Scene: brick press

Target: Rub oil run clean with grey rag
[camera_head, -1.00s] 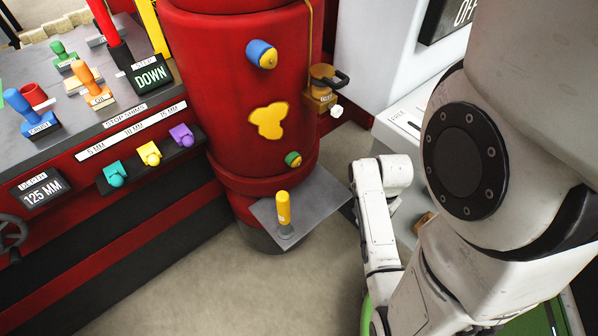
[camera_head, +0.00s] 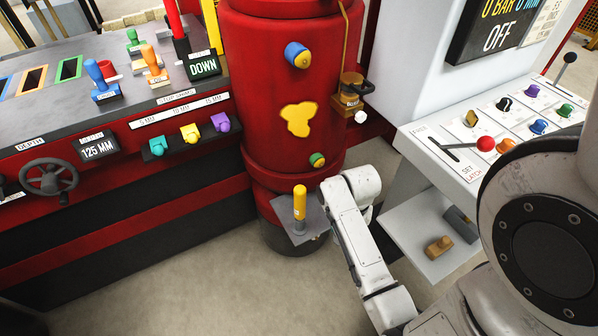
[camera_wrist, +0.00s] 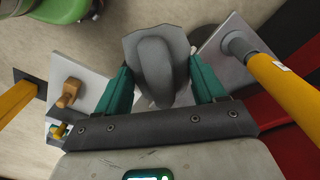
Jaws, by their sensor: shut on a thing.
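The oil run (camera_head: 298,119) is a yellow blotch on the front of the red cylinder (camera_head: 255,95). It looks whole in the head view and does not show in the wrist view. In the wrist view my gripper (camera_wrist: 160,68) has its two teal fingers shut on the grey rag (camera_wrist: 152,50), which bulges out between and beyond them. In the head view my forearm reaches up beside the cylinder's lower right; the fingers and rag are hidden there. The rag is apart from the oil run as far as I can see.
A yellow-handled tool (camera_head: 299,203) stands on a grey plate (camera_head: 284,222) low on the cylinder. Blue (camera_head: 298,55) and green (camera_head: 317,160) knobs stick out near the blotch. A white shelf (camera_head: 405,225) with a wooden-handled item (camera_head: 438,247) is at right.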

